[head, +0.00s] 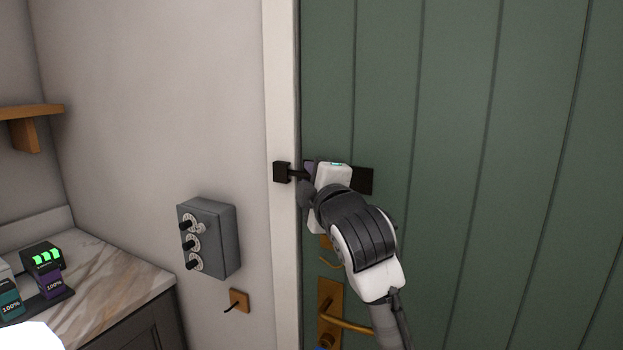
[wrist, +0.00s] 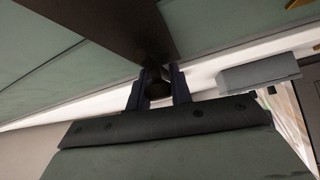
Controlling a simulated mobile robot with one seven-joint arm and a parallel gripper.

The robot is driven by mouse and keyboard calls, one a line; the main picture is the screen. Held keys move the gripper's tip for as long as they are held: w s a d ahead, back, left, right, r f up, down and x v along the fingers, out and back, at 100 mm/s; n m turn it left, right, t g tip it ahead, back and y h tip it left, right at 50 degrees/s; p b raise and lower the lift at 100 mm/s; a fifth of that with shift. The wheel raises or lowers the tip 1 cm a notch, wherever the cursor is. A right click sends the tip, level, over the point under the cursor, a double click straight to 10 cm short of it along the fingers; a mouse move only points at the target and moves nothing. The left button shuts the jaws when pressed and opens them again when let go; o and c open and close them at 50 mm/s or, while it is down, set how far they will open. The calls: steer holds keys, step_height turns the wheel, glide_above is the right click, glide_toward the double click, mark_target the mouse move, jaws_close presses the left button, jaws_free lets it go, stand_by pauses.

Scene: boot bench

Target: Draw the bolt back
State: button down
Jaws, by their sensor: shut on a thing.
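A dark bolt with a flat back plate (head: 363,181) is mounted on the green door (head: 450,120). Its black keeper (head: 282,172) sits on the white door frame to the left. A short dark bar (head: 298,174) shows between the keeper and my gripper (head: 310,172), and it appears to reach the keeper. My gripper covers the middle of the bolt. In the wrist view, the two fingers of my gripper (wrist: 159,88) are shut on the dark bolt knob (wrist: 156,86), one on each side, below the brown plate (wrist: 110,25).
A brass door handle (head: 345,323) is below my arm. A grey box with dials (head: 212,238) and a small wooden plate (head: 239,300) are on the wall to the left. A marble counter (head: 118,272) holds small devices at the lower left. The door's right side is clear.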

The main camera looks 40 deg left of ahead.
steer(key=d, duration=0.2)
steer(key=w+d, duration=0.1)
steer(key=d, duration=0.1)
steer(key=shift+w+d+b, duration=0.1)
steer(key=shift+d+b, duration=0.2)
steer(key=shift+d, duration=0.05)
steer(key=c, duration=1.3)
jaws_free()
steer(key=shift+w+d, duration=0.1)
steer(key=shift+d, duration=0.05)
steer(key=b+v, duration=0.4)
steer(key=v, duration=0.9)
steer(key=shift+s+d, duration=0.2)
steer(key=shift+s, duration=0.2)
steer(key=shift+a, duration=0.1)
